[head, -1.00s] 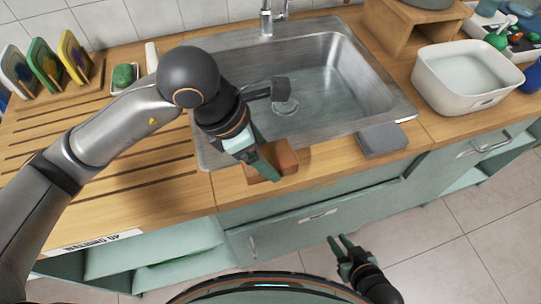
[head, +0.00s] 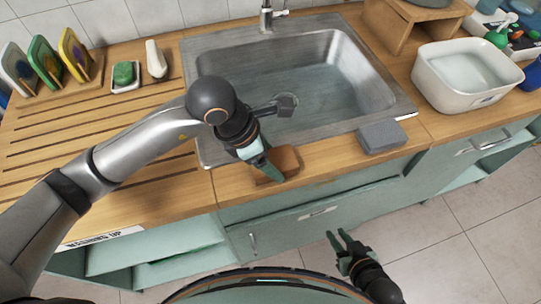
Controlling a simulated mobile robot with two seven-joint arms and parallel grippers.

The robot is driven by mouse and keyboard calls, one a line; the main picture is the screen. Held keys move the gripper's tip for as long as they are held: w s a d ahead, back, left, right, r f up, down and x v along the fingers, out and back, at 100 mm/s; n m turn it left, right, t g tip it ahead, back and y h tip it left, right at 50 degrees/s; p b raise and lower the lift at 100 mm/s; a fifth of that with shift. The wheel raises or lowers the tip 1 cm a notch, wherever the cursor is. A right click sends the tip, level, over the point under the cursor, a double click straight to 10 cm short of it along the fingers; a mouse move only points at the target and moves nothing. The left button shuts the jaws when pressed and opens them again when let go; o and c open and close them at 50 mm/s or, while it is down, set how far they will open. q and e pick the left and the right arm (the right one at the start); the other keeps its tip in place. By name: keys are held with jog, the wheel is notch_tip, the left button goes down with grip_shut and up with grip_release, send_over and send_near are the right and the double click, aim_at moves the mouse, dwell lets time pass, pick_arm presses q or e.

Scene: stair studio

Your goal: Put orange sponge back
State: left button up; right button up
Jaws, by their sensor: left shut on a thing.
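The orange-brown sponge (head: 284,161) is at the front edge of the counter, just in front of the sink. My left gripper (head: 269,170) is over it and shut on it; the fingers hide part of the sponge. I cannot tell whether the sponge touches the counter. My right gripper (head: 340,240) is low, in front of the cabinet, with its fingers apart and nothing between them.
A grey sponge (head: 382,137) lies right of the orange one. The steel sink (head: 335,75) is behind. A green sponge (head: 124,73) sits in a white dish near a white bottle (head: 156,59). A white basin (head: 466,75) stands at right.

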pick_arm(q)
jog(key=o, duration=1.1)
jog(key=shift+c, duration=0.2)
jog(key=shift+r+p, duration=0.35)
jog(key=shift+p, duration=0.05)
jog(key=v, duration=1.1)
jog(key=shift+a+r, duration=0.2)
jog(key=shift+r, duration=0.1)
jog(key=shift+s, duration=0.1)
